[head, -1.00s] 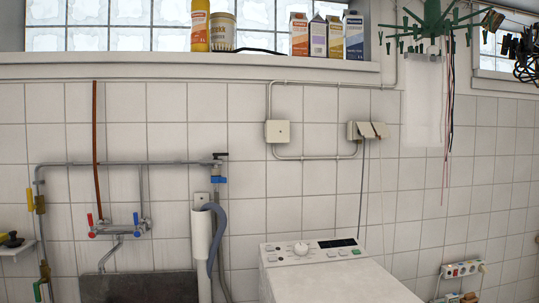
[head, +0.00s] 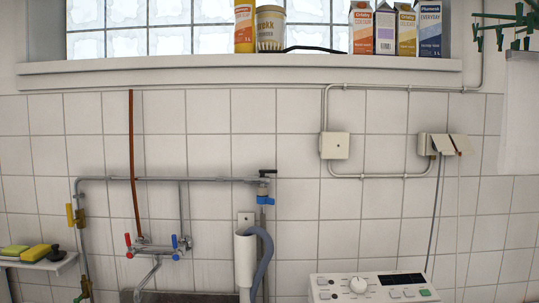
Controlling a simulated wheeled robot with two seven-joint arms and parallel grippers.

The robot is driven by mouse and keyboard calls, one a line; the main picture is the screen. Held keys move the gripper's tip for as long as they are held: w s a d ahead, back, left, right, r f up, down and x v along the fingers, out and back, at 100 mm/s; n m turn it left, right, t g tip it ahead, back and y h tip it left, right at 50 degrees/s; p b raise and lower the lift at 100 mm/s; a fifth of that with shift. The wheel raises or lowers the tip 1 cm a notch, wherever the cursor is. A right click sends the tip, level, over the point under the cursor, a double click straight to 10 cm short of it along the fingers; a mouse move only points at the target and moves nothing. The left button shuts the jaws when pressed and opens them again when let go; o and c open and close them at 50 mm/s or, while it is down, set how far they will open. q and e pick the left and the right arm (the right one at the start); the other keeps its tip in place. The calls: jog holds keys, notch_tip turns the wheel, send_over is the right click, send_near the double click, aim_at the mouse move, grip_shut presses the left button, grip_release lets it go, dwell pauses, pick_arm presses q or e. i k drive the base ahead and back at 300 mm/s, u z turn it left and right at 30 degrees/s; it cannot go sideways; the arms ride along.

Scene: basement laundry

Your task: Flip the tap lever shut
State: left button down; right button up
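A grey pipe (head: 215,180) runs along the tiled wall in the head view. At its right end is a tap with a black lever (head: 268,171) on top and a blue handle (head: 265,200) below it. The black lever points right, roughly level. A yellow lever (head: 69,214) stands upright on the pipe's left drop, and a green handle (head: 84,289) sits low on it. A mixer tap (head: 157,250) has a red and a blue handle. Which lever the task means is not clear from the picture. Neither of my grippers shows.
A white machine (head: 370,288) with a dial stands at the bottom right. A grey hose (head: 267,245) hooks into a white standpipe (head: 244,265). A shelf (head: 45,263) with sponges is at left. Cartons and containers line the window sill (head: 240,72).

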aim_at(262, 173)
jog(key=u, duration=1.9)
jog(key=i, duration=1.55)
jog(key=z, duration=4)
